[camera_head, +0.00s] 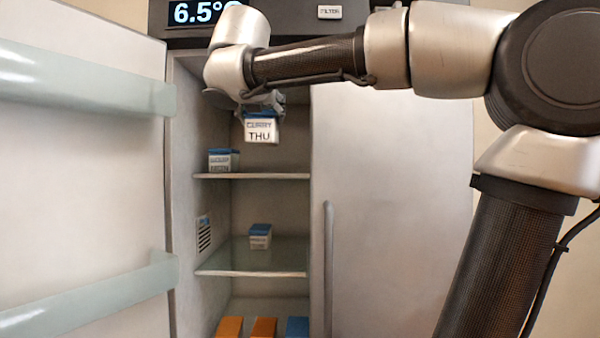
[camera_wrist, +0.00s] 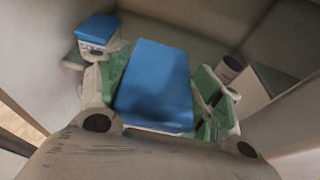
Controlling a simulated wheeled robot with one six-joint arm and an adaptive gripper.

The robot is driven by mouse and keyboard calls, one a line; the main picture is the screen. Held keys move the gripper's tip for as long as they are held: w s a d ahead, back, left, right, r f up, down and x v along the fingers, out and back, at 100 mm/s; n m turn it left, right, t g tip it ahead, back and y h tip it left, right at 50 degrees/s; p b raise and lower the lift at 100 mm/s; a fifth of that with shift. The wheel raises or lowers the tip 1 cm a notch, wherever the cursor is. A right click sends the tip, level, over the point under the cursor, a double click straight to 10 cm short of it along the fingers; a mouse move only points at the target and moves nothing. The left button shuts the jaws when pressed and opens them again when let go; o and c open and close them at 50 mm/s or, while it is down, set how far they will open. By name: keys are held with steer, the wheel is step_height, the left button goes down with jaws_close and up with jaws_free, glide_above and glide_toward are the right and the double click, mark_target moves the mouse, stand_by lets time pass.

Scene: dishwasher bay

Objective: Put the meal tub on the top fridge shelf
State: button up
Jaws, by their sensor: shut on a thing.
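The meal tub (camera_head: 261,130) has a blue lid and a white front reading CURRY THU. My gripper (camera_head: 262,104) is shut on it and holds it inside the open fridge, above the level of the top shelf (camera_head: 265,176). In the wrist view the tub's blue lid (camera_wrist: 155,85) lies between the green-padded fingers of my gripper (camera_wrist: 155,100). The head view does not clearly show whether the tub touches the shelf; its bottom appears above the shelf edge.
A SOUP MON tub (camera_head: 222,161) stands at the left of the top shelf; it shows left of my gripper in the wrist view (camera_wrist: 97,32). A smaller blue-topped tub (camera_head: 260,236) is on the shelf below. The fridge door (camera_head: 80,180) stands open at left. A closed panel (camera_head: 390,200) is at right.

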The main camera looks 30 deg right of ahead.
steer(key=w+d, duration=1.1)
steer(key=w, duration=0.5)
step_height(320, 180, down, 6)
steer(key=shift+f, duration=0.1)
steer(key=shift+w+d+f, duration=0.1)
steer(key=shift+w+f, duration=0.1)
steer(key=shift+f, duration=0.15)
steer(key=shift+f, duration=0.1)
steer(key=o, duration=1.4)
steer(key=shift+f, duration=0.1)
steer(key=shift+o, duration=0.2)
